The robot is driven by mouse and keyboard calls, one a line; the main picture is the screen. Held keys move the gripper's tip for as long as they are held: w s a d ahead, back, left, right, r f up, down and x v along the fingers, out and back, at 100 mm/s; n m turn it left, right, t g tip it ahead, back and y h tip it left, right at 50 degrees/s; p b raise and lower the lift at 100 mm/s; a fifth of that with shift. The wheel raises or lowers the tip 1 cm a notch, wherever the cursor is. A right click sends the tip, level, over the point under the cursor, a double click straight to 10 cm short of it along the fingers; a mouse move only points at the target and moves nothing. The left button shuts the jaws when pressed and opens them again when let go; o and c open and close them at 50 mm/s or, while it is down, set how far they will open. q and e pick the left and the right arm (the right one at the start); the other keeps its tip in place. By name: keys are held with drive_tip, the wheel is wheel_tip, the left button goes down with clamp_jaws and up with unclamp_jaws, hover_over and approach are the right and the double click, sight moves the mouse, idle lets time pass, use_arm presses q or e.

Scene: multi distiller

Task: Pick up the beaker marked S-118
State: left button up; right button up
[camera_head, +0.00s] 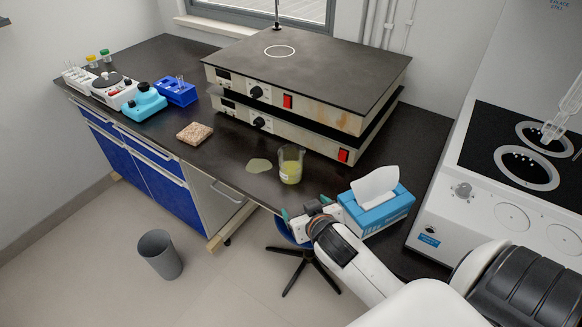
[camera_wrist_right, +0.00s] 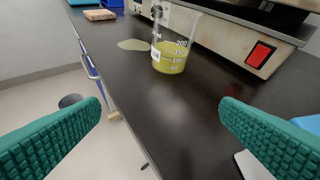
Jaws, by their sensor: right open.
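A glass beaker (camera_head: 291,165) with yellow-green liquid stands upright on the dark bench, near its front edge. In the right wrist view the beaker (camera_wrist_right: 171,52) shows graduation marks and a white label at its left side, whose text is too small to read. My right gripper (camera_head: 308,218) is in front of the beaker and apart from it. Its green fingers (camera_wrist_right: 160,135) are spread wide with nothing between them, and the beaker stands ahead of the gap. My left gripper is not in view.
A yellowish puddle (camera_head: 259,165) lies left of the beaker. Stacked hot plates (camera_head: 300,85) stand close behind it. A blue tissue box (camera_head: 377,211) is right of my right gripper. A brown block (camera_head: 195,133) lies further left. A grey bin (camera_head: 160,254) and a stool (camera_head: 305,262) are below.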

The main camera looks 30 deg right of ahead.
sight(296, 164)
drive_tip(key=w+d+r+t, duration=0.5)
drive_tip(key=w+r+t, duration=0.1)
drive_tip(key=w+r, duration=0.35)
drive_tip(key=f, duration=0.2)
drive_tip(key=f+b, duration=0.1)
drive_tip(key=f, duration=0.2)
drive_tip(key=w+f+b, duration=0.1)
drive_tip(key=f, duration=0.2)
drive_tip(key=shift+d+f, duration=0.1)
drive_tip(key=shift+f, duration=0.05)
drive_tip(key=shift+w+d+r, duration=0.1)
drive_tip(key=shift+w+r, duration=0.1)
drive_tip(key=shift+w, duration=0.3)
drive_tip(key=shift+w+d+r, duration=0.1)
drive_tip(key=shift+w+r, duration=0.05)
drive_tip(key=shift+w, duration=0.35)
drive_tip(key=shift+w+d+f+p, duration=0.15)
drive_tip(key=shift+w+d, duration=0.15)
drive_tip(key=shift+w, duration=1.05)
drive_tip(key=shift+w+d+r+p, duration=0.15)
drive_tip(key=shift+w+d, duration=0.1)
drive_tip(key=shift+w, duration=1.1)
drive_tip(key=shift+s, duration=0.1)
drive_tip(key=shift+c, duration=0.3)
drive_tip(key=c, duration=1.1)
